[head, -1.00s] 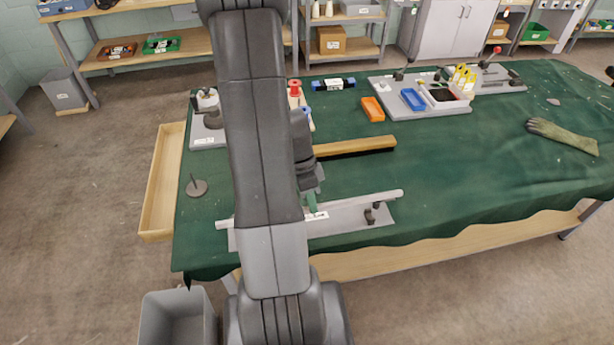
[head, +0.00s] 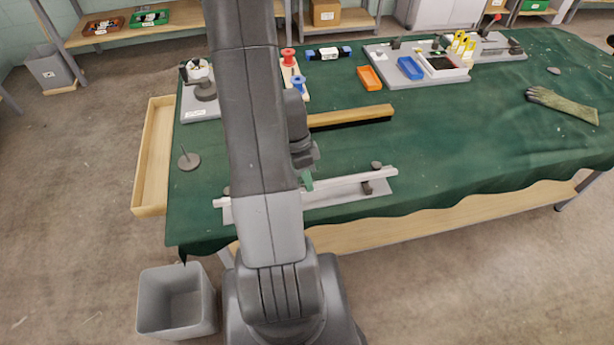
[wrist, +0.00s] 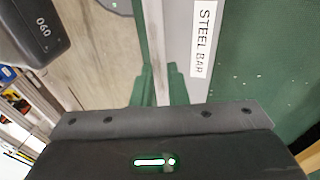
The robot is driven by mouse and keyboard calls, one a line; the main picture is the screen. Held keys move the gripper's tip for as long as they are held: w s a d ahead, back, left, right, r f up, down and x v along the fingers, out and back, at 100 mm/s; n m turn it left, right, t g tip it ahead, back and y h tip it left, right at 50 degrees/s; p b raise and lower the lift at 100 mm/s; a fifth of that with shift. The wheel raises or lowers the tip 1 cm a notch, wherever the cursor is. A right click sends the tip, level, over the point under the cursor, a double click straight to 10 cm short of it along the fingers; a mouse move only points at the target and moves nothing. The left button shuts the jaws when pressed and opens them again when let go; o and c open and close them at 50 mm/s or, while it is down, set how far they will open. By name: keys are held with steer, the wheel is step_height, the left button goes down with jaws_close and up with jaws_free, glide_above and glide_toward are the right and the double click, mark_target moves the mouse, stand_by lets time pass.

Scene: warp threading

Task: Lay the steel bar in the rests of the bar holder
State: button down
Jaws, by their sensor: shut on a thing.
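The steel bar (head: 345,181) is a long pale rod lying lengthwise above the grey base plate of the bar holder (head: 330,196). The right rest (head: 367,187) shows dark parts on both sides of the bar; whether the bar is seated in it I cannot tell. A dark part of the left rest (head: 227,190) shows beside the bar, mostly hidden by my arm. My gripper (head: 308,183) has green fingers shut on the bar near its middle. In the wrist view, the bar (wrist: 155,45) runs between the fingers (wrist: 162,85), beside the plate's STEEL BAR label (wrist: 203,38).
A wooden-backed brush (head: 350,117) lies behind the holder. A spindle on a round base (head: 189,161) stands at the left, near a wooden tray (head: 153,160). A grey bin (head: 177,300) is on the floor.

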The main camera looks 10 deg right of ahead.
steer(key=shift+f+b, duration=1.7)
steer(key=shift+f, duration=0.05)
steer(key=shift+f+b, duration=0.4)
steer(key=shift+b, duration=0.05)
steer(key=c, duration=1.3)
jaws_free()
steer(key=shift+c, duration=0.2)
steer(key=v, duration=1.4)
steer(key=shift+s+f, duration=0.1)
steer(key=x, duration=1.3)
steer(key=shift+s+d+f, duration=0.1)
steer(key=shift+f, duration=0.25)
steer(key=shift+r, duration=0.1)
